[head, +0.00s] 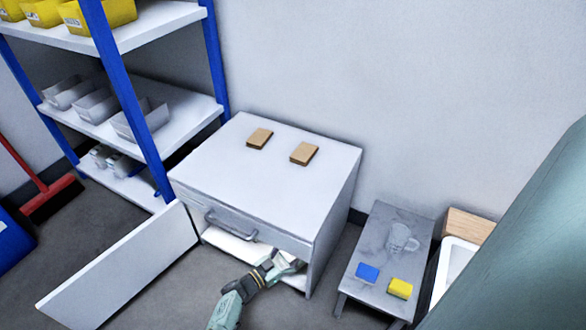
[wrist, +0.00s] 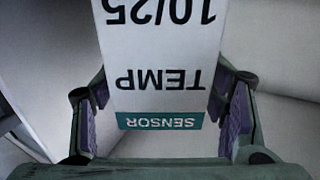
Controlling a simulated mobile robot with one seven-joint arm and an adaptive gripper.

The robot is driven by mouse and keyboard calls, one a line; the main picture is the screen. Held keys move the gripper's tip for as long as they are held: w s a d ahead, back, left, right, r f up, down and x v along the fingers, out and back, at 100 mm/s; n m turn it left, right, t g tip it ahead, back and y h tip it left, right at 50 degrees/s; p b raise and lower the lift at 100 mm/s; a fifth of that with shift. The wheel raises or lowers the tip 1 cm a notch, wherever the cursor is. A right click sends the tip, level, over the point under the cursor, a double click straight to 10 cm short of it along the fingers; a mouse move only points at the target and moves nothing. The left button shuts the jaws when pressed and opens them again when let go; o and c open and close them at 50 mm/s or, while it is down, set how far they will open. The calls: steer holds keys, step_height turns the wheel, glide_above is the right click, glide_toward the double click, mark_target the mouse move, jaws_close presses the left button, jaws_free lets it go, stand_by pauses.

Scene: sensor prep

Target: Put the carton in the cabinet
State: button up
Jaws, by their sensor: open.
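The carton (wrist: 160,98) is white with a teal "SENSOR" band and the words "TEMP" and "10/25", upside down in the wrist view. It stands between the two open fingers of my gripper (wrist: 165,112), with a gap showing on each side near the band. In the head view my gripper (head: 287,266) reaches into the lower opening of the white cabinet (head: 330,215). The carton cannot be made out clearly there, being small and behind the gripper. The cabinet door (head: 125,268) is swung wide open to the left.
A drawer with a grey handle (head: 230,226) is above the opening. Two brown blocks (head: 259,138) (head: 304,153) lie on the cabinet top. A grey side table (head: 375,255) at right holds a glass mug (head: 401,239), a blue sponge (head: 367,273) and a yellow sponge (head: 400,288). Blue-posted shelves (head: 125,98) stand left.

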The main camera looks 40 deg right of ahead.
steer(key=shift+r, duration=0.15)
steer(key=shift+a+p, duration=0.3)
steer(key=a+p, duration=0.2)
steer(key=a, duration=0.9)
steer(key=shift+a, duration=0.25)
steer(key=shift+w, duration=0.1)
